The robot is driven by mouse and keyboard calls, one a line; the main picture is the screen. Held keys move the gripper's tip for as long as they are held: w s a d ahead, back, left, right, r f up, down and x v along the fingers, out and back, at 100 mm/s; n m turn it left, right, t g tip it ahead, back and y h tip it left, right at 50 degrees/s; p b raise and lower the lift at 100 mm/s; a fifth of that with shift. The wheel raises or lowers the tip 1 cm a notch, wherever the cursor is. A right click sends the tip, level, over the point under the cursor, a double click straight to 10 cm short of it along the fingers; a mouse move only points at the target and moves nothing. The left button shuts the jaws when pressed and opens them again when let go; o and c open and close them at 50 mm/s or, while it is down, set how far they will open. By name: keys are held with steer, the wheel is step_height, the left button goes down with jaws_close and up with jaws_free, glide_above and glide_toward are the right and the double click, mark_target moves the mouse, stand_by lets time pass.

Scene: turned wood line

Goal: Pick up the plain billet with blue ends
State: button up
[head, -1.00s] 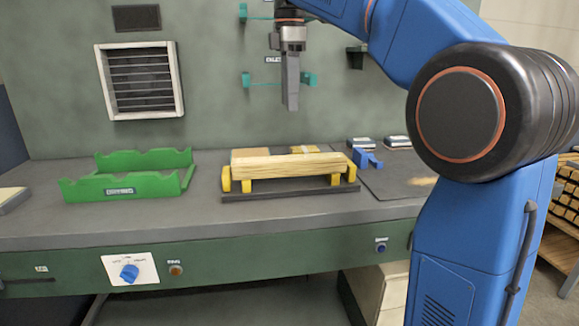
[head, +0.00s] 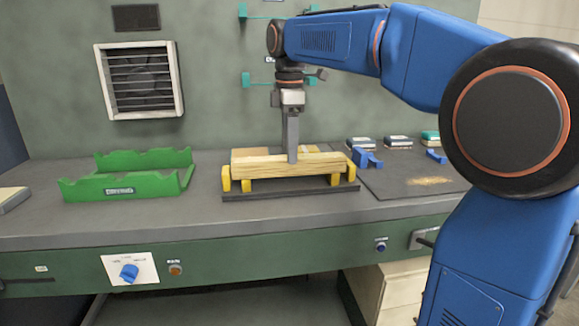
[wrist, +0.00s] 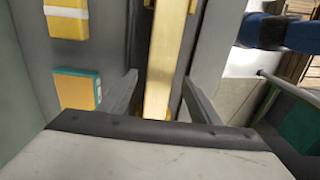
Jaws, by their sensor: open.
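A long pale wooden billet (head: 258,167) lies level across a yellow cradle (head: 226,180) on a dark base at the middle of the bench. It looks plain; I see no blue on its ends in either view. In the wrist view the billet (wrist: 166,55) runs between the two spread fingers of my gripper (wrist: 162,95). The gripper is open; whether a finger touches the wood cannot be told.
A green rack (head: 125,186) stands empty on the left of the bench. A blue fixture (head: 366,158) sits close to the cradle's right on a dark mat (head: 390,180). Small boxes lie behind the billet. Teal brackets (head: 262,79) are on the wall behind my arm.

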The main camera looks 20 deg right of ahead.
steer(key=shift+f, duration=2)
jaws_close()
steer(key=shift+r, duration=0.1)
step_height(320, 180, up, 10)
steer(key=shift+f, duration=0.1)
